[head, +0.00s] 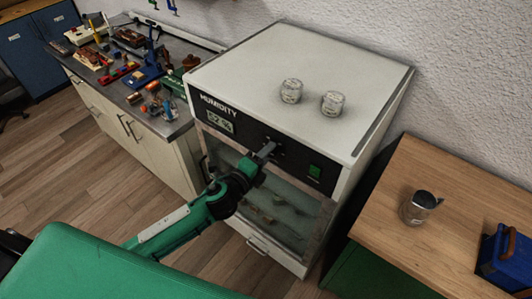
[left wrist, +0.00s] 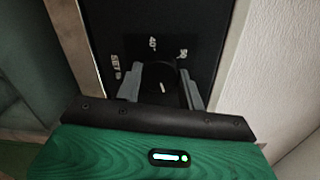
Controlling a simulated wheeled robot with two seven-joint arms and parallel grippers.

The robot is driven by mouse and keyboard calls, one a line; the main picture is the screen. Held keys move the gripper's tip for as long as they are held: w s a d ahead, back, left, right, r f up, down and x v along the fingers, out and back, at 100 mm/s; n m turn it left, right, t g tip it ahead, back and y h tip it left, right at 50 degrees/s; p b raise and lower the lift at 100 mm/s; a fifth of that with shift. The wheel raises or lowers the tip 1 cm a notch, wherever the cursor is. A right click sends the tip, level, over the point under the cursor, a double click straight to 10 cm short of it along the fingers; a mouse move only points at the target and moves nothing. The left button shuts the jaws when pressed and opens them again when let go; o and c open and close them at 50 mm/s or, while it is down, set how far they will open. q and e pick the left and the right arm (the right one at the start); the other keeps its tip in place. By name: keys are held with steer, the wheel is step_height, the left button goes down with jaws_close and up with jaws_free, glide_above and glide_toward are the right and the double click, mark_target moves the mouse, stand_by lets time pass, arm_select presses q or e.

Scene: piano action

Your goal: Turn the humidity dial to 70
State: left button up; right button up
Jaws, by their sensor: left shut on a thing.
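The white humidity cabinet (head: 300,62) has a dark front panel marked HUMIDITY with a small display (head: 220,121) that seems to read about 52 %. My left gripper (head: 266,152) is at the middle of this panel, shut on the humidity dial. In the left wrist view the round black dial (left wrist: 158,76) sits between the two grey fingers, with a short pale pointer mark near its centre. White scale marks stand around it; one looks like 40, the others are hard to read. The fingers hide most of the dial in the head view. My right gripper is not in view.
A green switch (head: 314,171) is right of the dial, above the glass door (head: 275,208). Two lidded jars (head: 291,91) (head: 333,103) stand on the cabinet. A wooden worktop (head: 440,245) with a metal cup (head: 417,208) is at right; a cluttered bench (head: 183,122) is at left.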

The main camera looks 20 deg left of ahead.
arm_select(q)
steer(key=m, duration=0.5)
steer(key=shift+f+m+p, duration=0.1)
steer(key=shift+m+p, duration=0.2)
steer(key=shift+p, duration=0.1)
stand_by(0.4)
steer(key=o, duration=1)
steer(key=shift+b+v, duration=2.7)
steer(key=shift+v, duration=4.25)
steer(key=shift+d, duration=0.2)
